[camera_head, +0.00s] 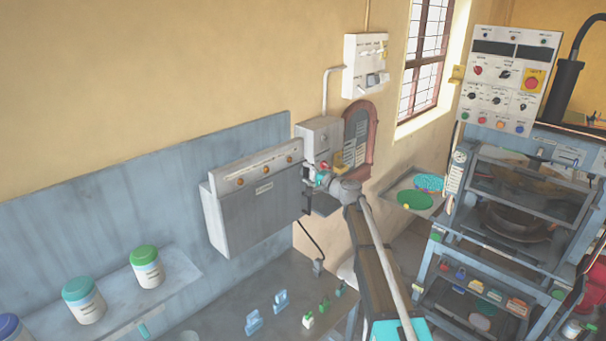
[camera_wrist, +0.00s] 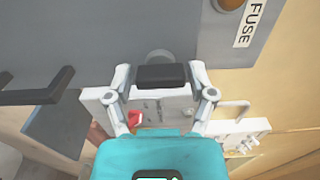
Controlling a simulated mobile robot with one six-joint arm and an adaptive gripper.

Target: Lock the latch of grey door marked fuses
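The grey door (camera_head: 245,218) is the front of the wide grey wall cabinet. It looks shut; its white label (camera_head: 264,189) is too small to read. My gripper (camera_head: 310,177) is at the door's right edge. In the wrist view the grey door (camera_wrist: 60,35) fills the upper left. A black block (camera_wrist: 162,75), apparently the latch handle, sits in front of a grey round base at the door's edge. The fingers of my gripper (camera_wrist: 161,82) are apart, one on each side of the block. I cannot tell whether they touch it. The latch's turn position is unclear.
A paler strip with an orange lamp (camera_wrist: 230,4) and a FUSE label (camera_wrist: 247,23) runs above the door. A dark bracket-like part (camera_wrist: 35,92) sticks out beside my gripper. A smaller grey box (camera_head: 318,138) is on the wall close by. A bench (camera_head: 240,298) lies below.

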